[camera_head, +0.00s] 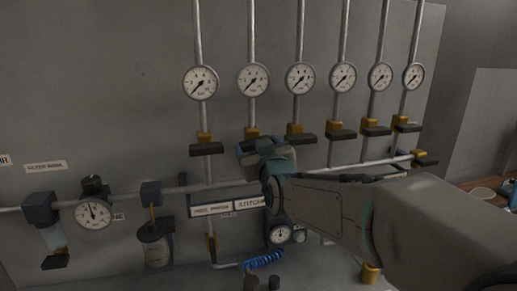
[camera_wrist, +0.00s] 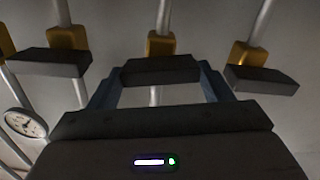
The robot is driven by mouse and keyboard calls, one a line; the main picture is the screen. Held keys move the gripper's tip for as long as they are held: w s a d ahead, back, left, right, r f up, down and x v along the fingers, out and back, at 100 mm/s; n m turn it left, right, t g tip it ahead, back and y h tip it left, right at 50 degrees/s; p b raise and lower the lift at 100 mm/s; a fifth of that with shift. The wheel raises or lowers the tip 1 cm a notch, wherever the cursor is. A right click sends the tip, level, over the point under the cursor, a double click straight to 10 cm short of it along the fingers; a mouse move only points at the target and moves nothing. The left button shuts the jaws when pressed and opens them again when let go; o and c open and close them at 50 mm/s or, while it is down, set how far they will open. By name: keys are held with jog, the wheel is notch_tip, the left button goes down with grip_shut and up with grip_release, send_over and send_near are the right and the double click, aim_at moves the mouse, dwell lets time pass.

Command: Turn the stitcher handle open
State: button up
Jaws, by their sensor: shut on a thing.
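The stitcher valve has a yellow body (camera_head: 251,133) on the second pipe from the left; a label that seems to read STITCHER (camera_head: 250,203) is below that pipe. In the wrist view its dark handle (camera_wrist: 160,70) lies crosswise to the pipe, under the yellow body (camera_wrist: 160,44). My gripper (camera_head: 265,146) is at this valve, its blue fingers at the two ends of the handle, also in the wrist view (camera_wrist: 160,86). It is shut on the handle. In the head view my gripper and arm hide most of the handle.
Similar valves stand close on both sides, with dark handles at left (camera_wrist: 48,63) and right (camera_wrist: 261,80). A row of round gauges (camera_head: 253,79) is above. A horizontal pipe (camera_head: 350,168), a regulator gauge (camera_head: 280,235) and a blue coiled hose (camera_head: 263,260) are below.

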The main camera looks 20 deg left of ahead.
jog(key=shift+f+n+b, duration=0.1)
jog(key=shift+n+b, duration=0.6)
jog(key=shift+n, duration=7.2)
jog(key=o, duration=1)
jog(key=b+v, duration=0.3)
jog(key=v, duration=1)
jog(key=shift+s+d, duration=0.2)
jog(key=shift+s, duration=0.1)
jog(key=shift+f, duration=0.1)
